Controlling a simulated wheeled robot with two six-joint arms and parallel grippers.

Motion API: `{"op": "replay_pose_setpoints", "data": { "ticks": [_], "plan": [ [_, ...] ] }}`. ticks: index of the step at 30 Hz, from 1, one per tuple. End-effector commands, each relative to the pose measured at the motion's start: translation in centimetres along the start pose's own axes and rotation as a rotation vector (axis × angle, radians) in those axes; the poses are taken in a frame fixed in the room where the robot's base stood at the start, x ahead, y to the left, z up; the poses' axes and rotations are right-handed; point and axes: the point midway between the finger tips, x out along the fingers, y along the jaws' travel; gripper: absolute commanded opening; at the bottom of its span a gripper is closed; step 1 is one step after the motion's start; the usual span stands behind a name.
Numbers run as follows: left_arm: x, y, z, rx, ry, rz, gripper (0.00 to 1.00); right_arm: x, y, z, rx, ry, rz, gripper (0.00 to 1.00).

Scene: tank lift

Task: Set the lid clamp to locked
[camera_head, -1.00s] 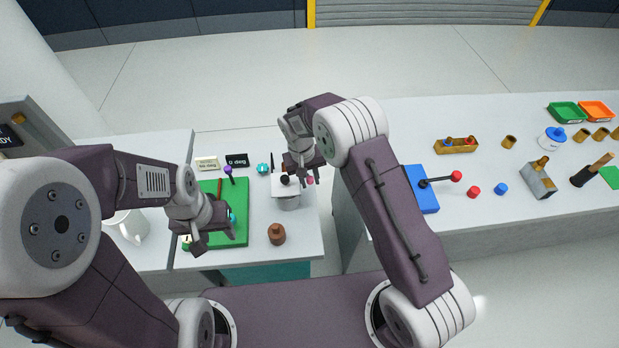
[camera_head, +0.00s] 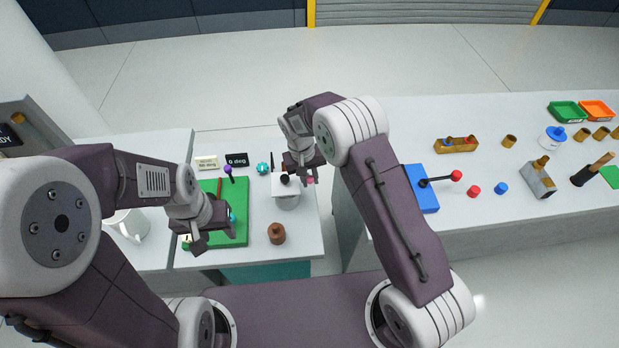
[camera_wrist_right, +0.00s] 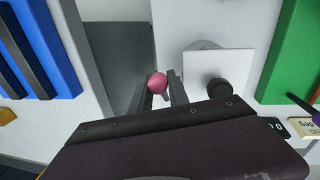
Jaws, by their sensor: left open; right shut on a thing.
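A white tank (camera_head: 288,203) with a square white lid stands at the right side of the small left-hand table. The square lid (camera_wrist_right: 214,66) carries a black knob (camera_wrist_right: 219,88), which also shows in the head view (camera_head: 285,179). A pink ball knob (camera_wrist_right: 157,83), apparently the clamp's handle, is beside the lid. My right gripper (camera_wrist_right: 163,80) is shut on the pink knob, its two fingers on either side of it. The clamp's body is hidden, so I cannot tell its setting. My left gripper (camera_head: 216,238) is open and empty above the green board.
The green board (camera_head: 240,198) lies left of the tank, with a brown bottle-like object (camera_head: 277,234) in front. Small label plates (camera_head: 237,160) stand behind. A gap separates this table from the long right table, where a blue base (camera_head: 424,200) with a red-knobbed lever sits.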

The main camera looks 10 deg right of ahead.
Motion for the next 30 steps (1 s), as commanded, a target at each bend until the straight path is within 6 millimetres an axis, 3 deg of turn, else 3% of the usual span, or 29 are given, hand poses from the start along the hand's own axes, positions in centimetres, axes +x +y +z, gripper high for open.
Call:
{"op": "replay_pose_setpoints", "data": {
  "ticks": [23, 30],
  "plan": [
    [0.0, 0.0, 0.0, 0.000, 0.000, 0.000, 0.48, -0.1, 0.0, -0.1, 0.000, 0.004, -0.001, 0.00],
    [0.7, 0.0, 0.1, 0.000, 0.000, 0.000, 0.48, 1.1, -0.3, 0.8, 0.000, 0.000, 0.000, 0.00]
  ]
}}
